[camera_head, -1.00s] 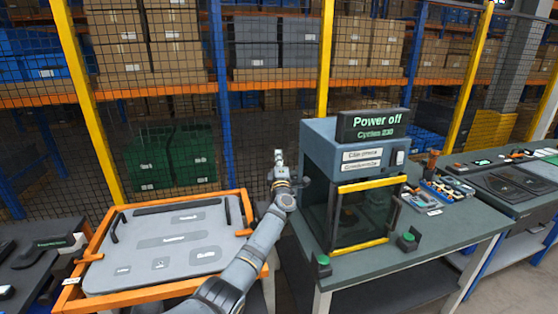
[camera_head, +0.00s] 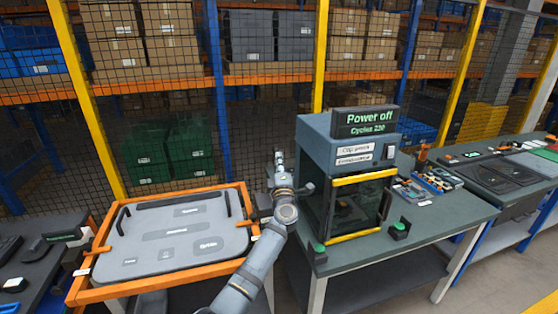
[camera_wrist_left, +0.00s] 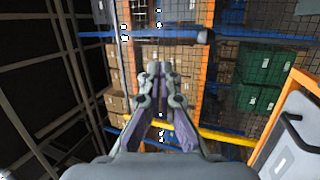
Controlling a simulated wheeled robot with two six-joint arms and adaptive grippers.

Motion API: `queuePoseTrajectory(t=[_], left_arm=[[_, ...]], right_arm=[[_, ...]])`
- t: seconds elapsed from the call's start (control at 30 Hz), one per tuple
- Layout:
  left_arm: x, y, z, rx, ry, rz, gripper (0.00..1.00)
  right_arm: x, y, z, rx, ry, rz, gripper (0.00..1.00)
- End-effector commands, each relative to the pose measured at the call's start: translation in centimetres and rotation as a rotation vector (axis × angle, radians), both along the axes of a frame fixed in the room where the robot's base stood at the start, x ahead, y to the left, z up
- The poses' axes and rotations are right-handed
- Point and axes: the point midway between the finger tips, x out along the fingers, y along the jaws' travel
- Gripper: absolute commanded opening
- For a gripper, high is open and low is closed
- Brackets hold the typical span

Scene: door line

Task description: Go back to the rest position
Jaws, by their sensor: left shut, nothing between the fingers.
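My left gripper (camera_head: 279,158) is raised in the gap between the orange-framed tray and the machine, pointing up and away, in front of the mesh fence. In the left wrist view my left gripper (camera_wrist_left: 160,70) has its fingertips together with nothing between them. It touches nothing that I can see. My right gripper does not show in either view.
The machine (camera_head: 345,143) with a "Power off" display stands on a green-topped table, right of my left arm. The orange-framed tray (camera_head: 210,211) is on the left. A mesh fence with yellow posts (camera_head: 319,60) stands behind, with shelves of boxes beyond it.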

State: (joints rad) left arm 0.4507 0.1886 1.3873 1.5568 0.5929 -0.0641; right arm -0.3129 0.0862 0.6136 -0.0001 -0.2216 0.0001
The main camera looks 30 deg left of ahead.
Motion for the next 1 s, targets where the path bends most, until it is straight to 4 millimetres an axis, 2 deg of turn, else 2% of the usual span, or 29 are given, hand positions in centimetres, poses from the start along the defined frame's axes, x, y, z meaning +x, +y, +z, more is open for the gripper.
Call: queuePoseTrajectory(t=[0.1, 0.27, 0.37, 0.57, 0.67, 0.77, 0.87, 0.9, 0.97, 1.0], left_arm=[[-1.3, -1.1, 0.3, -0.002, 0.0, -0.001, 0.0], [-2.1, -1.6, 0.5, 0.0, -0.001, 0.001, 0.0], [-2.1, -1.6, 0.5, 0.001, 0.0, 0.001, 0.0], [-2.1, -1.6, 0.5, 0.001, 0.0, 0.001, 0.0], [-2.0, -1.9, -1.3, 0.029, 0.036, -0.005, 0.0], [-1.7, -2.8, -6.8, 0.128, 0.155, -0.028, 0.0], [-2.1, -4.5, -15.3, 0.274, 0.338, -0.087, 0.0], [-2.6, -5.2, -18.8, 0.331, 0.415, -0.117, 0.0], [-3.6, -6.3, -24.0, 0.408, 0.525, -0.166, 0.0], [-4.5, -7.0, -27.4, 0.456, 0.598, -0.201, 0.0]], right_arm=[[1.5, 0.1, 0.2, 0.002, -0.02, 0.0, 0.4], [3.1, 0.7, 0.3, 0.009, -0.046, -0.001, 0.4], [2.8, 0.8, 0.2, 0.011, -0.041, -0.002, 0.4], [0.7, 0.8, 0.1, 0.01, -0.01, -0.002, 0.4], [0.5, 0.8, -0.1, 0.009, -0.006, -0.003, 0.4], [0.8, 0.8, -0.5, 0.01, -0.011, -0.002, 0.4], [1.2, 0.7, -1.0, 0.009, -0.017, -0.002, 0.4], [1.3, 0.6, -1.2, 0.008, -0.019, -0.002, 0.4], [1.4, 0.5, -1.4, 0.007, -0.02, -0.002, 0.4], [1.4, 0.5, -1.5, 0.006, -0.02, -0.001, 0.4]])
